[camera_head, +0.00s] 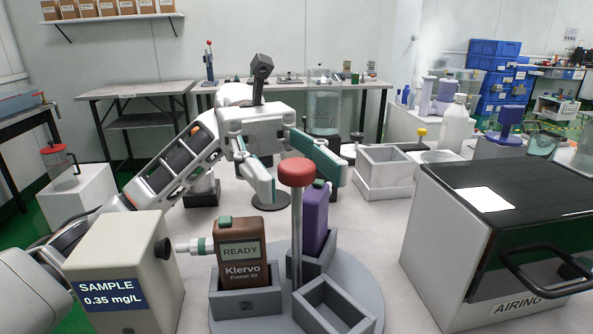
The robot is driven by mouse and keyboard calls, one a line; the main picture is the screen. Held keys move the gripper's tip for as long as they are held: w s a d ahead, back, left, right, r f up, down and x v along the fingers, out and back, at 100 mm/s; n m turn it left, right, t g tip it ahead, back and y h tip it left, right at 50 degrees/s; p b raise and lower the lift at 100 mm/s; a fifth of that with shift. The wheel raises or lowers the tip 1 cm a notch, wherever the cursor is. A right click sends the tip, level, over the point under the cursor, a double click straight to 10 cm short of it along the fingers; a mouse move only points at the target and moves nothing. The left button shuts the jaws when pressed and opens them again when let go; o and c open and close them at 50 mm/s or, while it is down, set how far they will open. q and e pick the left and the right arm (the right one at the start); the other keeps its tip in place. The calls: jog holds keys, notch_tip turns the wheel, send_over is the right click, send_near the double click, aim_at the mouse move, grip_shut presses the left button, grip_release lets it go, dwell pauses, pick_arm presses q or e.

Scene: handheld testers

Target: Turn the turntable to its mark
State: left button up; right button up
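The turntable (362,268) is a grey disc at the bottom centre. A thin post with a red knob (297,172) rises from its middle. A brown Klervo tester (240,262) reading READY stands in the grey holder marked 2. A purple tester (314,217) stands in a holder behind the post, partly hidden. The front right holder (334,306) is empty. My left gripper (303,186) is open, its teal fingers spread on either side of the knob; I cannot tell whether either touches it. I cannot make out a mark. My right gripper is not in view.
A beige SAMPLE 0.35 mg/L box (122,255) stands left, its nozzle pointing at the brown tester. A large AIRING box (440,240) with a dark lid stands right. White open trays (385,180) and bottles (455,128) are behind. The bench between turntable and AIRING box is clear.

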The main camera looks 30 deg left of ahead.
pick_arm(q)
jog(key=shift+f, duration=0.1)
notch_tip(320, 180, up, 10)
jog(key=shift+r, duration=0.1)
dwell(0.6)
dwell(0.3)
